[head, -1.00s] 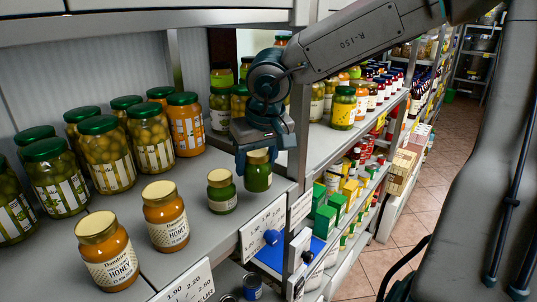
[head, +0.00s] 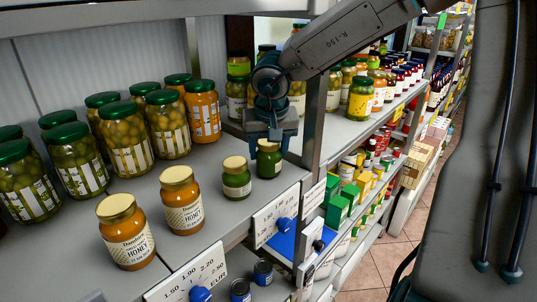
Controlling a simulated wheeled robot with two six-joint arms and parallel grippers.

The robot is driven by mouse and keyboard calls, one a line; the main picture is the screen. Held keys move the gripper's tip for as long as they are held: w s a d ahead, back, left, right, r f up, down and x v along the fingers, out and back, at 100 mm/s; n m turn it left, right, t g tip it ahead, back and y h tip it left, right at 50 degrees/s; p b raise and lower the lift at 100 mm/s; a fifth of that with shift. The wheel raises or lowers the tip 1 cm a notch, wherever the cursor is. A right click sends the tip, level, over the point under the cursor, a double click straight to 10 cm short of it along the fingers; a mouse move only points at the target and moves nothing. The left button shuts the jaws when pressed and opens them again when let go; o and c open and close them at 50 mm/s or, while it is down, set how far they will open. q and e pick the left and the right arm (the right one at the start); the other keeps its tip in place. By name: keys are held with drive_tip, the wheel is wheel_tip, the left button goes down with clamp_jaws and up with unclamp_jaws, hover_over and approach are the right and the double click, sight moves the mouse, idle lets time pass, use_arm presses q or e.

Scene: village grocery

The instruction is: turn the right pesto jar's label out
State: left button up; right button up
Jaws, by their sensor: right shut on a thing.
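The right pesto jar (head: 269,166) is a small green jar with a gold lid at the shelf's front right corner, by the metal post. Only plain green glass shows on it; I see no label on the side facing me. My right gripper (head: 269,146) comes down from above and is shut on this jar at its lid, hiding part of the lid. The jar appears upright on the shelf; its exact contact is hard to tell. The left pesto jar (head: 236,181) stands just left of it, with a pale label partly showing. My left gripper is not in view.
Two honey jars (head: 182,203) stand left on the same grey shelf (head: 205,238). Large green-lidded jars (head: 125,140) stand behind. A metal post (head: 318,120) is close on the right. Price cards (head: 277,216) line the front edge, with a lower shelf below.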

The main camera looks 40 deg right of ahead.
drive_tip(key=shift+f+m, duration=0.1)
drive_tip(key=shift+m, duration=0.4)
drive_tip(key=shift+r+m+p, duration=0.3)
drive_tip(key=shift+r+p, duration=0.05)
drive_tip(key=shift+m+p, duration=0.4)
drive_tip(key=shift+p, duration=0.2)
drive_tip(key=m+p, duration=0.1)
drive_tip(key=p, duration=0.2)
drive_tip(key=shift+f+g+h, duration=0.15)
drive_tip(key=shift+g+h, duration=0.15)
drive_tip(key=shift+f, duration=0.3)
drive_tip(key=shift+d, duration=0.1)
drive_tip(key=o, duration=1.4)
